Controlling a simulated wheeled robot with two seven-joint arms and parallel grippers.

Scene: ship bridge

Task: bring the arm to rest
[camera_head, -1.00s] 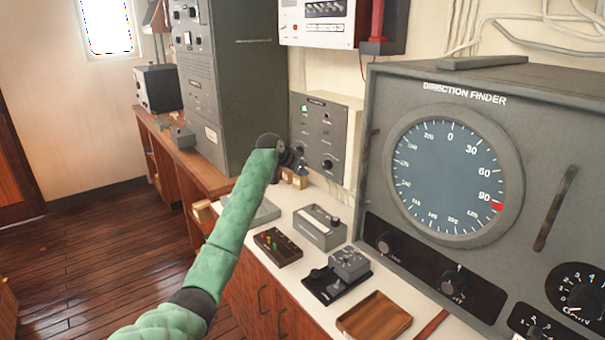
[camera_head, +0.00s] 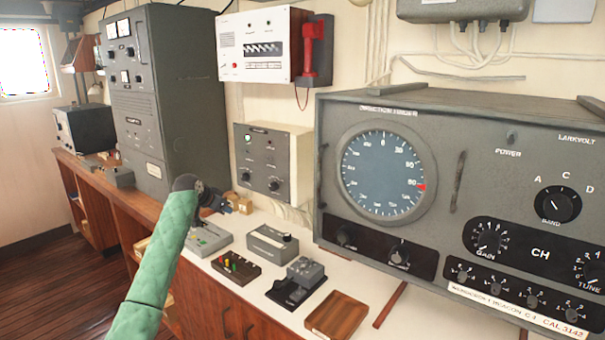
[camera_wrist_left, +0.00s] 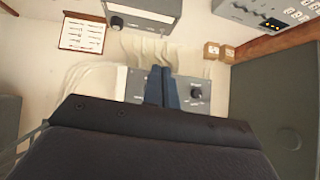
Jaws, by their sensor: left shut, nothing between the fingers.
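My left arm (camera_head: 160,265), in a green padded sleeve, reaches up from the bottom left in the head view. Its dark left gripper (camera_head: 238,206) is over the back of the white counter, in front of the wall below the small grey control box (camera_head: 272,162). In the left wrist view the two fingers (camera_wrist_left: 161,88) are together, with nothing between them. They hide the middle of a grey panel (camera_wrist_left: 198,95) behind them. My right gripper is in neither view.
The white counter (camera_head: 262,218) carries a grey box (camera_head: 272,244), a dark block with coloured knobs (camera_head: 235,267), a black-based key device (camera_head: 297,284) and a wooden tray (camera_head: 337,317). The direction finder (camera_head: 450,190) stands at right, a tall grey cabinet (camera_head: 165,95) at left.

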